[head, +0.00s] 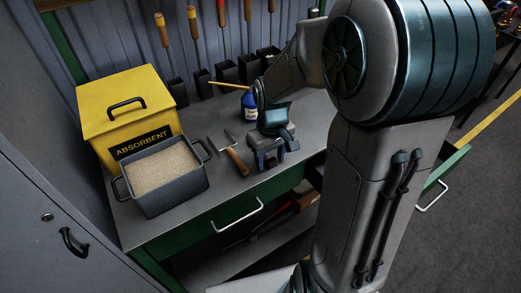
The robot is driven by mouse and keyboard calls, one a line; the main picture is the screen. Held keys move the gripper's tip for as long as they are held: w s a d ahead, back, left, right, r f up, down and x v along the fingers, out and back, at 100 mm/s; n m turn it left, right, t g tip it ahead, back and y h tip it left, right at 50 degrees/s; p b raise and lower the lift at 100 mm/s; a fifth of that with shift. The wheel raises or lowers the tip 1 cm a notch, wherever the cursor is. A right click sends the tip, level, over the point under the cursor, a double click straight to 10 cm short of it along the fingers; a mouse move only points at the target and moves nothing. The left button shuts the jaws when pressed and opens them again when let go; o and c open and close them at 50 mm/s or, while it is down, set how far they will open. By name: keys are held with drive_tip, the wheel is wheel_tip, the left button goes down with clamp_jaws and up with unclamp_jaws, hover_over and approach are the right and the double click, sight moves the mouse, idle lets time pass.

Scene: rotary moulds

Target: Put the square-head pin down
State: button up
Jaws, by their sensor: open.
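My gripper (273,158) is at the right part of the grey workbench top (203,197), pointing down with its fingers close to the surface. The two fingers are apart, and I see nothing held between them. I cannot make out the square-head pin; it may be hidden by my gripper or arm.
Left of my gripper lies a wooden-handled tool (237,162). A blue bottle (249,106) stands behind. A grey bin of granules (160,175) and yellow absorbent box (125,112) fill the left. Tools stand in holders along the back. The front strip is clear.

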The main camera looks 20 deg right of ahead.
clamp_jaws()
